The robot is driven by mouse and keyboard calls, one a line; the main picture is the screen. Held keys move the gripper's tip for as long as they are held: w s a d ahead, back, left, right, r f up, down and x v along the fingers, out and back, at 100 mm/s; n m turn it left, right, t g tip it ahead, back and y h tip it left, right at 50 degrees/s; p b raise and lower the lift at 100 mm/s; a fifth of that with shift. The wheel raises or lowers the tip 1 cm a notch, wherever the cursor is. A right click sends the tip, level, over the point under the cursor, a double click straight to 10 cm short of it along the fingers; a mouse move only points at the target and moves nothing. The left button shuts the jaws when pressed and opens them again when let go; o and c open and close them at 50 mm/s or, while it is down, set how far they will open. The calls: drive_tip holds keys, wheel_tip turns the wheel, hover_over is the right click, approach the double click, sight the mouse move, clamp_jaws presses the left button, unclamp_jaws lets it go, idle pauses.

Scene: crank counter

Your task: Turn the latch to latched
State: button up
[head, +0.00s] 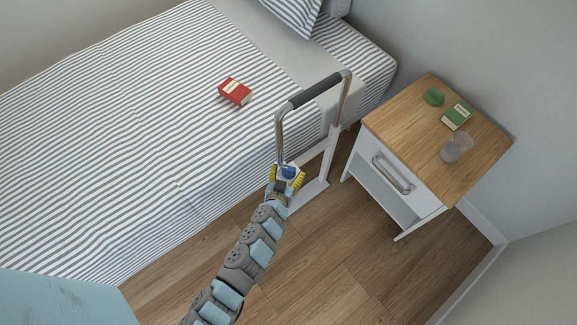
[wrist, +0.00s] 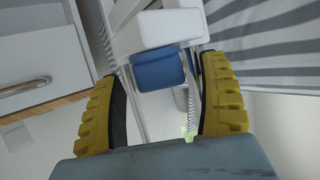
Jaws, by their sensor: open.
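The blue latch (head: 289,171) sits on the bed rail (head: 331,152), low on the post nearer me. In the wrist view the latch (wrist: 160,70) is a blue block under a white housing (wrist: 168,28). My gripper (head: 286,176) is open at the latch. In the wrist view its yellow fingers (wrist: 163,76) stand on either side of the blue block. A gap shows on the left; the right finger is closer, and I cannot tell whether it touches. The latch's markings are not visible.
The bed (head: 130,140) with striped covers lies left of the rail, with a red book (head: 235,91) on it. A nightstand (head: 412,117) stands at the right, bearing a green book (head: 456,116), a glass (head: 456,147) and a small green object (head: 433,97). The wooden floor in front is clear.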

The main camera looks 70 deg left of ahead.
drive_tip(key=v, duration=1)
drive_tip(key=shift+s+d, duration=0.2)
drive_tip(key=shift+d, duration=0.1)
drive_tip(key=shift+r, duration=0.1)
drive_tip(key=shift+c, duration=0.4)
